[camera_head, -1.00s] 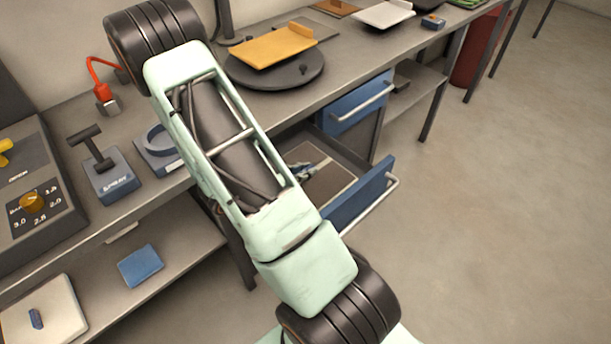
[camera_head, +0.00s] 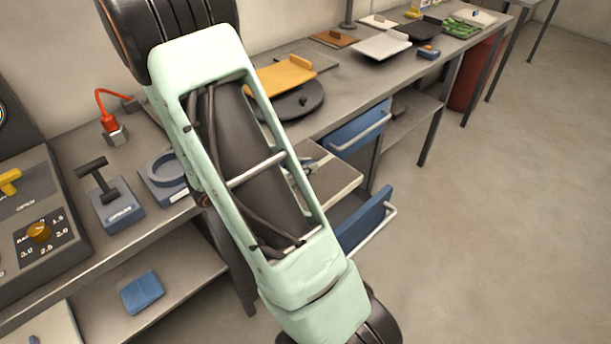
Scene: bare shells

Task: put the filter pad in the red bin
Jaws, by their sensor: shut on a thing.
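The filter pad (camera_head: 336,174) is a flat slab with a brownish top and a pale edge. It is raised above the open blue-fronted drawer (camera_head: 366,216), to the right of my arm. My gripper (camera_head: 309,167) is mostly hidden behind my pale green arm link; only a small part shows at the pad's left side, and it is shut on the pad. The red bin (camera_head: 468,85) is a red cylinder on the floor at the far right end of the bench, partly behind the bench legs.
The bench (camera_head: 345,82) carries a round dark turntable (camera_head: 300,104) with a yellow tray (camera_head: 283,76), and several other trays farther back. A blue pad (camera_head: 142,292) lies on the lower shelf. The floor at right is clear.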

